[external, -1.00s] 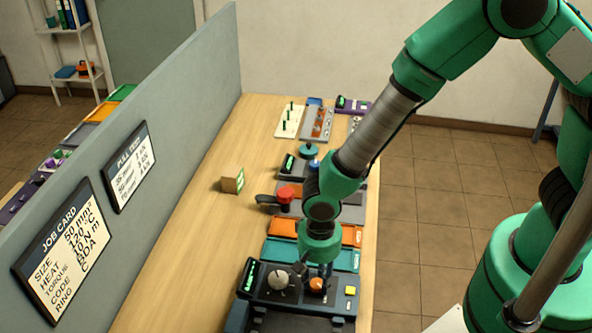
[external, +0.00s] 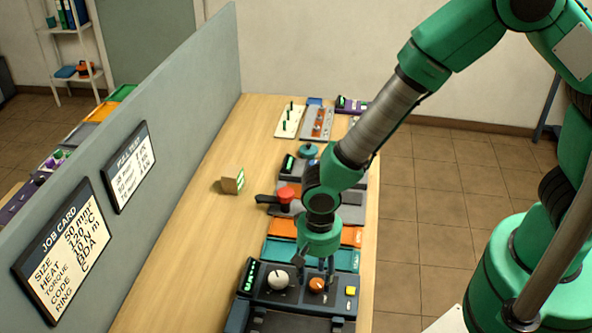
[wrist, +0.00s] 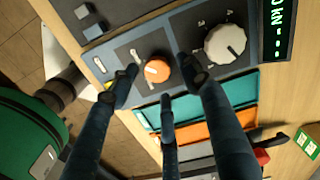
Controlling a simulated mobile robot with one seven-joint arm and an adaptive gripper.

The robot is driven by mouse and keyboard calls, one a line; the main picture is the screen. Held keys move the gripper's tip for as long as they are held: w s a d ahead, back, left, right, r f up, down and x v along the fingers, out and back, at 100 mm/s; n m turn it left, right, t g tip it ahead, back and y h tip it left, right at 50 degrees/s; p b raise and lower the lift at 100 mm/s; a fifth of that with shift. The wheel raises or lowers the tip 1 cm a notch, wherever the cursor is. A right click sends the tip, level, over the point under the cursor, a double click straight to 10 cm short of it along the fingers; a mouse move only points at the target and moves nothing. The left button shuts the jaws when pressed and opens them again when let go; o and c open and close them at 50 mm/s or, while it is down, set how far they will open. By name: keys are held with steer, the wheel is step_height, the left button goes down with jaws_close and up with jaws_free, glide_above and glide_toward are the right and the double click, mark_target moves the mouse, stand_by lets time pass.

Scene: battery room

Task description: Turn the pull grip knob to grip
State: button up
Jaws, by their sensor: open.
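The orange knob (external: 317,285) sits on a dark grey panel (external: 262,299) at the near end of the bench. It also shows in the wrist view (wrist: 157,71), with a pale mark on it; its lettering is too small to read. A larger white knob (external: 278,280) with a dark pointer line is beside it, also in the wrist view (wrist: 226,43). My gripper (external: 315,266) points down just above the orange knob. In the wrist view its fingers are open around the knob, with gaps to it, and appear not to touch it.
A lit green display (external: 250,276) and a yellow button (external: 351,291) flank the knobs. Teal (external: 343,259) and orange (external: 352,236) trays and a red knob (external: 285,194) lie behind. A grey partition (external: 190,110) stands left; bare bench lies beside it.

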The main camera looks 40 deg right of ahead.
mark_target(317, 283)
step_height(317, 283, up, 10)
steer(key=shift+r, duration=0.15)
stand_by(0.3)
steer(key=shift+a, duration=0.1)
stand_by(0.3)
steer(key=n+b, duration=0.1)
steer(key=n, duration=0.4)
steer(key=r+n+b, duration=0.1)
steer(key=n, duration=1.1)
steer(key=shift+s+r+b, duration=0.2)
steer(key=shift+r+b, duration=0.05)
steer(key=shift+b, duration=0.15)
steer(key=shift+f, duration=0.1)
step_height(317, 283, down, 14)
steer(key=shift+r+b, duration=0.15)
steer(key=shift+b, duration=0.85)
